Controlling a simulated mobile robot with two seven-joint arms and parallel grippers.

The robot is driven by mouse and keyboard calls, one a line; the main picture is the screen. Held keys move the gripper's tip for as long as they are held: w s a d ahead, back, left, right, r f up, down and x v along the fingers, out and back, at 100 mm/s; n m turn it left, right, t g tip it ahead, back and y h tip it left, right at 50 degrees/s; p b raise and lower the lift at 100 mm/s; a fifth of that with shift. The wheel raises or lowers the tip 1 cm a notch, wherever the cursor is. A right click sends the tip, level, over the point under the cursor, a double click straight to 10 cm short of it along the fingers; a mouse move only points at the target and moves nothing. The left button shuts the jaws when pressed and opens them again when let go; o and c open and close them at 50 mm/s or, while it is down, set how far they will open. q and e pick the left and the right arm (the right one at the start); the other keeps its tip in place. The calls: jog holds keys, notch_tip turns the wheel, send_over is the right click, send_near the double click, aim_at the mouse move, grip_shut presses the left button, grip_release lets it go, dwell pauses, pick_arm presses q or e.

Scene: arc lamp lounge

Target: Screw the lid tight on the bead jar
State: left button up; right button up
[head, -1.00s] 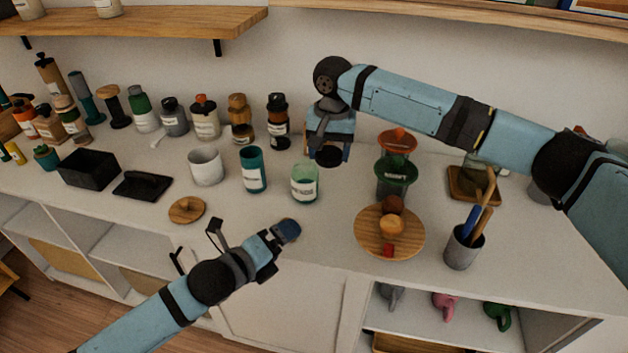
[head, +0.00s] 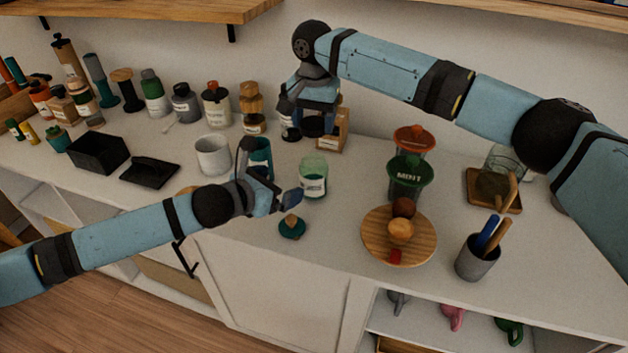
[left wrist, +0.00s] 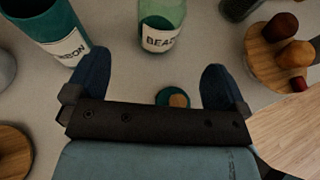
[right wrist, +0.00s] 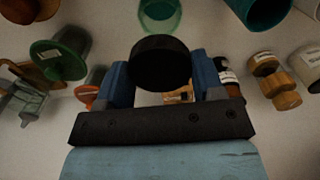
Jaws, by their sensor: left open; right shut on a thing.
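The bead jar (head: 313,178) is a green see-through jar with a white label, standing upright and open on the counter. It also shows in the left wrist view (left wrist: 162,25). A teal lid with a wooden knob (head: 292,229) lies on the counter in front of the jar. My left gripper (head: 284,200) is open and empty above the counter; in the left wrist view the lid (left wrist: 172,98) shows between its fingers, apart from them. My right gripper (right wrist: 162,66) is shut on a dark round thing (right wrist: 158,60), held behind the jar near the back row.
A teal canister (head: 261,157) and a white cup (head: 213,154) stand left of the jar. A wooden plate (head: 372,242) with small round things, a green-topped MINT container (head: 408,172) and a grey utensil cup (head: 477,260) stand to the right. Several bottles line the back left.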

aim_at(305, 176)
pick_arm(q)
jog(key=x, duration=1.2)
jog(key=shift+r, duration=0.1)
jog(key=shift+c, duration=0.2)
jog(key=shift+s, duration=0.1)
jog(key=c, duration=1.3)
pick_arm(e)
jog(key=shift+f, duration=2.5)
jog(key=shift+f, duration=0.1)
jog(key=shift+f, duration=0.85)
